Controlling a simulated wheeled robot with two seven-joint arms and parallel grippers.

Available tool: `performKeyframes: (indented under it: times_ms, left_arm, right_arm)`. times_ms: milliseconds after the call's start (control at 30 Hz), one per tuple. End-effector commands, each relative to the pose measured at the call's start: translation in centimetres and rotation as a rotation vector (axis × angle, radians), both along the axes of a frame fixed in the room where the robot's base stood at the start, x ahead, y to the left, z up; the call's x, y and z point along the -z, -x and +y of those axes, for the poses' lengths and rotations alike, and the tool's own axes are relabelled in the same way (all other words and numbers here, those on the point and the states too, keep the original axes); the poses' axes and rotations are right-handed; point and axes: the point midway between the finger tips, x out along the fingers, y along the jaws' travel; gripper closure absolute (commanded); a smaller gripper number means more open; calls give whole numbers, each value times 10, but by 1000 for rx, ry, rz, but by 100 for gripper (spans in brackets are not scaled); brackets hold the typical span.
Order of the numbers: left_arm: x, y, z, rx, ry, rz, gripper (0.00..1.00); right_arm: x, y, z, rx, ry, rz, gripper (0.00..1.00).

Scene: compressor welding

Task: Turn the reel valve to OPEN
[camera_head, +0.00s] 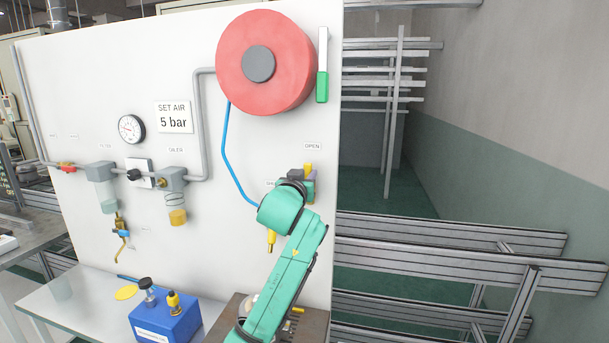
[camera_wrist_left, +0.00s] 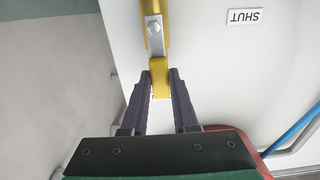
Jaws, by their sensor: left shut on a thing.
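My left gripper (camera_head: 304,175) is at the reel valve on the white panel, below the OPEN label (camera_head: 312,146). A yellow lever tip (camera_head: 308,167) shows just above its fingers. The SHUT label (camera_wrist_left: 245,17) is upside down there, to the right of the handle. In the head view my arm hides the valve body and part of the SHUT label. My right gripper is not in view.
The red hose reel (camera_head: 285,85) hangs above the valve, with a blue hose (camera_head: 226,150) running down. A green-and-white part (camera_head: 322,65) is beside the reel. A yellow part (camera_head: 271,240) hangs below the valve. A blue box (camera_head: 165,322) stands on the bench.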

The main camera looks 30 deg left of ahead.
Motion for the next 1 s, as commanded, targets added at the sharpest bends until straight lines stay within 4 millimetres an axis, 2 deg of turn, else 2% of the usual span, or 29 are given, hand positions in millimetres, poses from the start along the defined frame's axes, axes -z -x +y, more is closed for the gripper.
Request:
performKeyframes:
  times_ms: [367, 400, 467, 833, 1000]
  left_arm:
    - [2, -1, -1, 1, -3, 6, 100]
    - [2, -1, -1, 1, -3, 6, 65]
    - [2, -1, -1, 1, -2, 5, 43]
    - [2, 3, -2, 1, -3, 2, 43]
    - [6, 26, -10, 2, -4, 0, 43]
  right_arm:
    - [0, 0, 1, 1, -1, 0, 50]
    - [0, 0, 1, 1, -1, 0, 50]
    - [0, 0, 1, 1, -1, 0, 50]
    - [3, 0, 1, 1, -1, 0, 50]
    - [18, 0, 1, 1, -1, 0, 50]
